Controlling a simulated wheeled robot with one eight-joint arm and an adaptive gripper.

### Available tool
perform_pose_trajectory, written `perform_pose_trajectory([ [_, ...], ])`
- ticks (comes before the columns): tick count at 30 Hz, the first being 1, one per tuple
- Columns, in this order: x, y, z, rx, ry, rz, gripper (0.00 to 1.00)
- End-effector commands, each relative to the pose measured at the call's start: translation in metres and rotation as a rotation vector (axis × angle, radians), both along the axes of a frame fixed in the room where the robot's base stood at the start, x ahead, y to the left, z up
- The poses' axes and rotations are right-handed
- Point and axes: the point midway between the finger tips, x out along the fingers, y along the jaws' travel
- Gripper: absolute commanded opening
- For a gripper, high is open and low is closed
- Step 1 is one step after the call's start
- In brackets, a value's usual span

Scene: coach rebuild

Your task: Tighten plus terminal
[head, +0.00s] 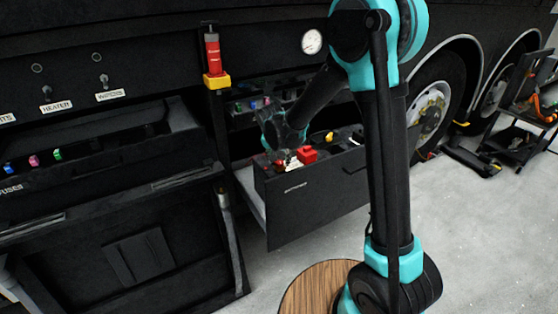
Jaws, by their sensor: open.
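The pulled-out black drawer (318,195) holds small parts. A red block (307,154), perhaps at the plus terminal, sits near its front edge; the terminal itself is too small to make out. My gripper (286,158) is at the left part of the drawer, just left of the red block, pointing down. Its fingers are small and dark here, and I cannot tell whether they touch anything. A small whitish part (293,163) shows beside it.
A red cylinder on a yellow holder (216,80) is on the coach side, left of the drawer. An open fuse compartment (90,155) with a lowered flap is at left. A black cart (520,120) stands right. Grey floor in front is mostly clear.

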Motion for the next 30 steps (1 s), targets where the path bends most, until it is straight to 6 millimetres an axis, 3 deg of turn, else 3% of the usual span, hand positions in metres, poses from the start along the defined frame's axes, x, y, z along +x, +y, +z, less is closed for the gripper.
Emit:
perform_pose_trajectory([
  [18,-0.038,0.008,0.092,0.0,0.001,0.001,0.47],
  [30,-0.044,0.009,0.107,0.0,0.001,0.0,0.47],
])
